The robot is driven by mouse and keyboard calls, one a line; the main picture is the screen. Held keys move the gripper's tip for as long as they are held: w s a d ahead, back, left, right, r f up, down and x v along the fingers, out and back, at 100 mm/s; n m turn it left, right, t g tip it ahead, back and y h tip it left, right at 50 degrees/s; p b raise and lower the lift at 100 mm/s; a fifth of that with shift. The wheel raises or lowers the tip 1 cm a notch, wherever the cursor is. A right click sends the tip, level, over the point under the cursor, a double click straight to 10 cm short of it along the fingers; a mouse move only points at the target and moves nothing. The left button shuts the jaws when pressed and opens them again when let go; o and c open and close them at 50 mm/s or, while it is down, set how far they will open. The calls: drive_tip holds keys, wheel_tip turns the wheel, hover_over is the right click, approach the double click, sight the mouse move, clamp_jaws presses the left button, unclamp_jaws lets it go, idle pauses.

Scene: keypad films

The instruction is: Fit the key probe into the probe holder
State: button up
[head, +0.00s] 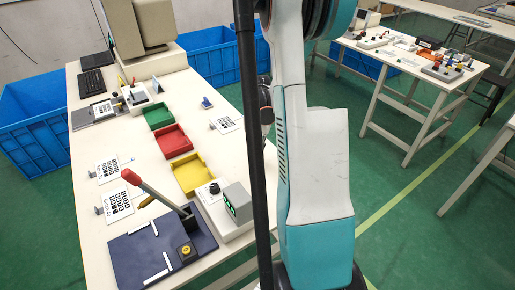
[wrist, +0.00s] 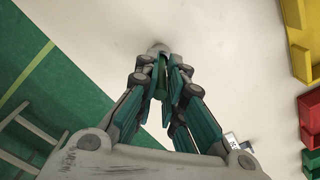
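In the wrist view my gripper (wrist: 161,62) has its fingertips close together over the pale table. A grey round-ended piece (wrist: 159,47) shows at the tips, with a dark green part between the fingers. It looks like the key probe held in the grip, but the fingers hide most of it. In the head view the gripper is largely hidden behind my arm and a dark post. A small blue piece (head: 207,103) stands on the table near a printed card (head: 225,125). I cannot tell for certain whether it is the probe holder.
Green (head: 158,115), red (head: 174,141) and yellow (head: 190,173) trays line the table. Table around the blue piece is mostly clear.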

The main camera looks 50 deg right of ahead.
drive_tip(key=o, duration=0.3)
drive_tip(key=shift+r, duration=0.1)
wheel_tip(320, 180, up, 12)
idle(0.5)
idle(0.5)
